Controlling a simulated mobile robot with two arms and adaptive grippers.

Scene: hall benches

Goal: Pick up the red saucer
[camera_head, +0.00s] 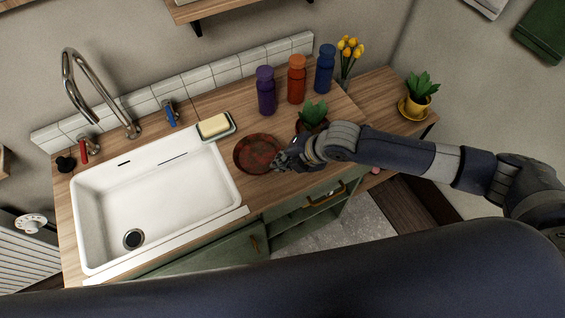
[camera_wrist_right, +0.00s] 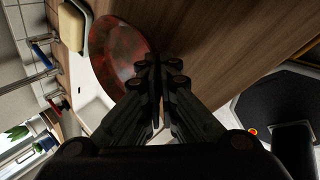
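The red saucer (camera_head: 257,153) is a round, dark red, mottled dish on the wooden counter, right of the sink. It also shows in the left half of the right wrist view (camera_wrist_right: 112,58). My right gripper (camera_head: 283,160) is at the saucer's right edge. In the right wrist view its fingertips (camera_wrist_right: 156,76) are close together, one over the saucer's side and one just outside the rim. They look closed on the rim, and they hide the contact itself. I cannot see a clear gap between saucer and counter. My left gripper is not in view.
A white sink (camera_head: 150,205) lies left of the saucer. A soap dish with yellow soap (camera_head: 213,126) stands behind it. A potted plant (camera_head: 313,114) is close to my right gripper. Purple (camera_head: 266,92), orange (camera_head: 297,80) and blue (camera_head: 325,70) bottles stand at the back.

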